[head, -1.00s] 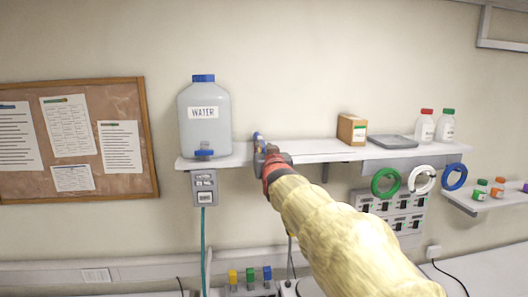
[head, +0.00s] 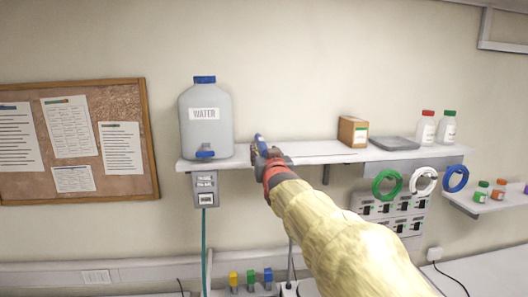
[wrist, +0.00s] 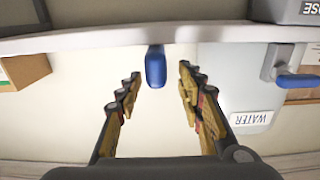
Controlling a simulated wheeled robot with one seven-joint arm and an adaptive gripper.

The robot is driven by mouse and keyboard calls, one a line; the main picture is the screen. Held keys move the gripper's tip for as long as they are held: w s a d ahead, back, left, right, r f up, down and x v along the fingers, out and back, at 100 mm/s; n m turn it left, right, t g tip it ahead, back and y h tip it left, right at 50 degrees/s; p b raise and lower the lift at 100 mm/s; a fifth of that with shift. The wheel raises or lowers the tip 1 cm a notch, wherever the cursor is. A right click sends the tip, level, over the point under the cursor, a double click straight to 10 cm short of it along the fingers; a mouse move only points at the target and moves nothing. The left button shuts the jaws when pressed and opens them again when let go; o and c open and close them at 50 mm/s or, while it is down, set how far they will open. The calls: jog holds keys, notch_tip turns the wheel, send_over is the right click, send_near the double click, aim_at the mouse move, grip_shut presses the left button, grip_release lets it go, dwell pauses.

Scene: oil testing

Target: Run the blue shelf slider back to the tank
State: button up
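The blue slider (head: 260,143) stands at the shelf (head: 310,153), a short way right of the water tank (head: 206,135). My gripper (head: 263,157) is right at the slider in the head view and covers its lower part. In the wrist view, which is upside down, the blue slider (wrist: 155,68) sticks out from the shelf edge (wrist: 110,40) between the fingertips of my gripper (wrist: 159,74). The fingers are apart, with a visible gap on both sides of the slider. The tank (wrist: 235,75) shows to the right there.
A cardboard box (head: 352,131), a grey flat device (head: 396,143) and two bottles (head: 425,127) stand on the shelf's right part. Coloured rings (head: 387,183) hang below it. The shelf between tank and slider looks clear. A cork board (head: 130,165) is at the left.

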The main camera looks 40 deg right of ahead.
jog(key=v, duration=1.1)
jog(key=shift+w+a, duration=0.1)
jog(key=s+a+f+g+y+b, duration=0.1)
jog(key=s+a+f+g+y, duration=0.15)
jog(key=f, duration=0.65)
jog(key=s+a+f+g+y, duration=0.2)
jog(key=a+f, duration=0.2)
jog(key=f, duration=0.5)
jog(key=s+a+f+n+g+y+b, duration=0.2)
jog(key=s+a+f+n+b, duration=0.1)
jog(key=s+a+f+b, duration=0.4)
jog(key=s+a+f+n+g+y+b, duration=0.2)
jog(key=s+a+f+b, duration=0.6)
jog(key=a+f, duration=0.6)
notch_tip(320, 180, down, 6)
jog(key=shift+s+n+g+y, duration=0.35)
jog(key=shift+s+n+g, duration=0.05)
jog(key=shift+n+g, duration=0.25)
